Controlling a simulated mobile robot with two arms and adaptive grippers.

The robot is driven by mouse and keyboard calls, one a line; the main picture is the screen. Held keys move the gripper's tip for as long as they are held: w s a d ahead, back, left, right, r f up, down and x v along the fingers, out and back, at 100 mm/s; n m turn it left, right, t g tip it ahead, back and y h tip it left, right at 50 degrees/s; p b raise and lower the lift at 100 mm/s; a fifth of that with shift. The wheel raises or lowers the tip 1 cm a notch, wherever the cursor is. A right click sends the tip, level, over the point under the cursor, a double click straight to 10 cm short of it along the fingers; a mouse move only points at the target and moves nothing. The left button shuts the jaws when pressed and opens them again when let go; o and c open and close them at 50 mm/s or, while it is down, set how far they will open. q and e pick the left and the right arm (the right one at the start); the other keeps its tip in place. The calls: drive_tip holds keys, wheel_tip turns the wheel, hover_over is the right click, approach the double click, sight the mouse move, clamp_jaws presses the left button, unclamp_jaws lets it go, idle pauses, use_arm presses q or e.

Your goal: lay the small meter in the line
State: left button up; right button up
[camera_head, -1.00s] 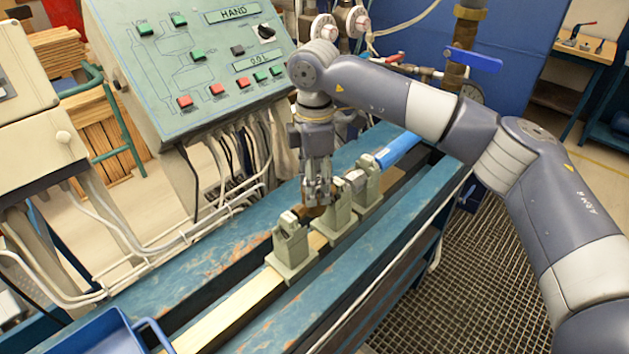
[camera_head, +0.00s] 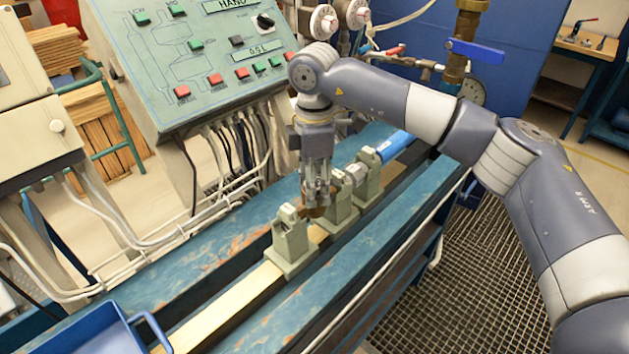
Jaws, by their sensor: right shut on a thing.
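My right gripper (camera_head: 317,203) points down over the bench rail, shut on the small meter. Only a brownish, brass-coloured part of the meter (camera_head: 318,213) shows beneath the fingers; the rest is hidden. The meter is between the near grey-green clamp stand (camera_head: 291,246) and the middle stand (camera_head: 341,215). I cannot tell whether it touches either stand. A third stand (camera_head: 368,178) is farther along, with a grey piece (camera_head: 355,173) between it and the middle one. A blue cylindrical part (camera_head: 394,147) lies in the line beyond. My left gripper is not in view.
The control panel (camera_head: 190,60) stands behind the bench, with cables hanging below it. A blue tray (camera_head: 110,333) is at the near left. A blue-handled valve (camera_head: 474,50) and pipes stand at the far end. The pale rail (camera_head: 225,308) is bare before the near stand.

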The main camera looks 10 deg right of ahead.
drive_tip(key=shift+f, duration=0.35)
idle(0.8)
drive_tip(key=o, duration=1.5)
drive_tip(key=shift+r+p, duration=2.2)
drive_tip(key=shift+r, duration=2.35)
drive_tip(key=shift+s+f, duration=0.1)
drive_tip(key=shift+f, duration=0.05)
